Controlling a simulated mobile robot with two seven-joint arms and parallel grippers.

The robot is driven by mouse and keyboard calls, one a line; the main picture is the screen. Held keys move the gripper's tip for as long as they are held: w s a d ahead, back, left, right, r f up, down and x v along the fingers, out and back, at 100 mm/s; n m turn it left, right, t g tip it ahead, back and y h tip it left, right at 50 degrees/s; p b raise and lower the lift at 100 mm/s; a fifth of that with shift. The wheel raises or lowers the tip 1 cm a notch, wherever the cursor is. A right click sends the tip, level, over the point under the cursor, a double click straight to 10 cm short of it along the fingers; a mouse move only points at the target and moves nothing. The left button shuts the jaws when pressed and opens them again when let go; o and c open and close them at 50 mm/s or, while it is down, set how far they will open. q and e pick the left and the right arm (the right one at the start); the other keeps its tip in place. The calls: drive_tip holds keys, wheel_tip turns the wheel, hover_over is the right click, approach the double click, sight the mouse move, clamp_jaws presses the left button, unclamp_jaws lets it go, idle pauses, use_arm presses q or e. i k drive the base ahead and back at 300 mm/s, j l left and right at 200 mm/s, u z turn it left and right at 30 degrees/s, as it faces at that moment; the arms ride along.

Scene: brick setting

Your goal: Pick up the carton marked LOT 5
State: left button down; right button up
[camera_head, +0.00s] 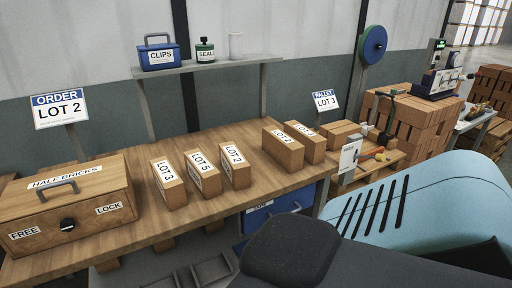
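The carton marked LOT 5 (204,173) is a tan, brick-like block standing on the wooden bench (260,190). A white label lies along its top. It stands between a similar block marked LOT 3 (168,184) on its left and one marked LOT 2 (235,165) on its right. Narrow gaps separate the three. Nothing covers the LOT 5 label. Neither of my grippers shows in the head view.
A wooden HALF BRICKS box (66,205) with a handle stands at the left. Two more blocks (290,147) stand to the right. A shelf (205,65) hangs behind the bench. A stacked brick pallet (410,125) is beyond the right end. Free bench lies before the LOT blocks.

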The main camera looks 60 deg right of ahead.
sight(206, 177)
drive_tip(key=z, duration=1.35)
drive_tip(key=i+j, duration=0.15)
drive_tip(key=j, duration=0.2)
drive_tip(key=i+j, duration=0.15)
drive_tip(key=j, duration=0.2)
drive_tip(key=i+j, duration=0.2)
drive_tip(key=j, duration=0.2)
drive_tip(key=i+j+z, duration=0.1)
drive_tip(key=j+z, duration=0.15)
drive_tip(key=z, duration=1.25)
